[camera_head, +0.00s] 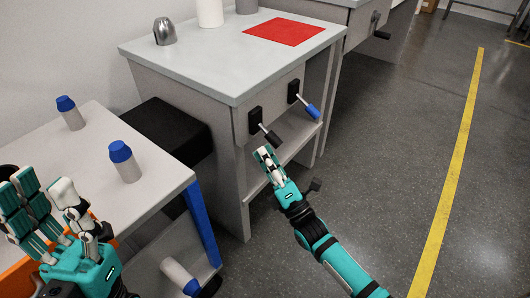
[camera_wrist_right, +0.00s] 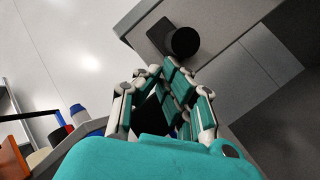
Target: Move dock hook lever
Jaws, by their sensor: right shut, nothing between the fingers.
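Two levers sit on the front of the grey cabinet, each on a black plate. The nearer one has a black handle (camera_head: 272,136) pointing down to the right; the other has a blue handle (camera_head: 312,110). My right gripper (camera_head: 264,153) is shut and empty, just below and in front of the black-handled lever, apparently without holding it. In the right wrist view a round black knob (camera_wrist_right: 185,42) on a dark plate shows just beyond the fingertips (camera_wrist_right: 165,76). My left gripper (camera_head: 50,192) is open over the side table at lower left. I cannot tell which lever is the dock hook lever.
The cabinet top (camera_head: 205,62) bears a red sheet (camera_head: 284,31), a metal dome (camera_head: 164,32) and a white cylinder (camera_head: 209,12). Two blue-capped bottles (camera_head: 124,162) (camera_head: 70,113) stand on the side table (camera_head: 165,177). The floor (camera_head: 390,150) to the right is clear.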

